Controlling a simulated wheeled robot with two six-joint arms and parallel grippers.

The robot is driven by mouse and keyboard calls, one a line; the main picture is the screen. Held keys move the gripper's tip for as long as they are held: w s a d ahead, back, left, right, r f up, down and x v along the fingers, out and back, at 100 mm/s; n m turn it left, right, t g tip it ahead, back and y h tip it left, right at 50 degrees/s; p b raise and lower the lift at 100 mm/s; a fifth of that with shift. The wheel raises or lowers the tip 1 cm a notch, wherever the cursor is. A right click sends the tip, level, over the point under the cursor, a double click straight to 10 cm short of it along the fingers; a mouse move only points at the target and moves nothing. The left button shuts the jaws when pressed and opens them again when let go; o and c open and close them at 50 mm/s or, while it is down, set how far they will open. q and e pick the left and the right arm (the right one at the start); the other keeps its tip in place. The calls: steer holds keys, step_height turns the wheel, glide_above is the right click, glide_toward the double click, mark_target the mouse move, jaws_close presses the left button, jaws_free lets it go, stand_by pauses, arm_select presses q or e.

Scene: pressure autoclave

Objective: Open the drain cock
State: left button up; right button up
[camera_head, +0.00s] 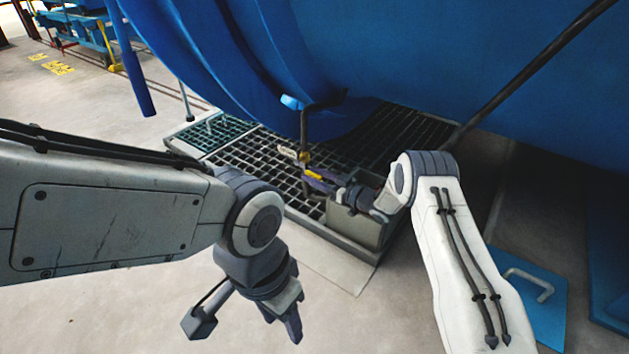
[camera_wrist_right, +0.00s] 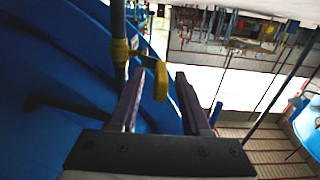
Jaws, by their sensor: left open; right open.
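The drain cock (camera_head: 304,157) is a small yellow-brass valve on the dark pipe that hangs from under the blue vessel (camera_head: 420,60). In the right wrist view its body (camera_wrist_right: 120,52) sits on the pipe at the left, and its yellow lever (camera_wrist_right: 161,84) shows between my two fingertips. My right gripper (camera_head: 318,178) is open and right at the cock, with a finger on each side of the lever; I cannot tell whether either touches it. My left gripper (camera_head: 247,322) is open and empty, low in front of the grating, away from the cock.
A floor grating (camera_head: 250,160) lies under the cock, with a grey box (camera_head: 368,228) at its near side. A dark slanted rod (camera_head: 520,80) crosses at the right. A blue plate with a handle (camera_head: 540,310) lies at lower right.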

steer(key=shift+w+a, duration=0.1)
jaws_close()
stand_by(1.4)
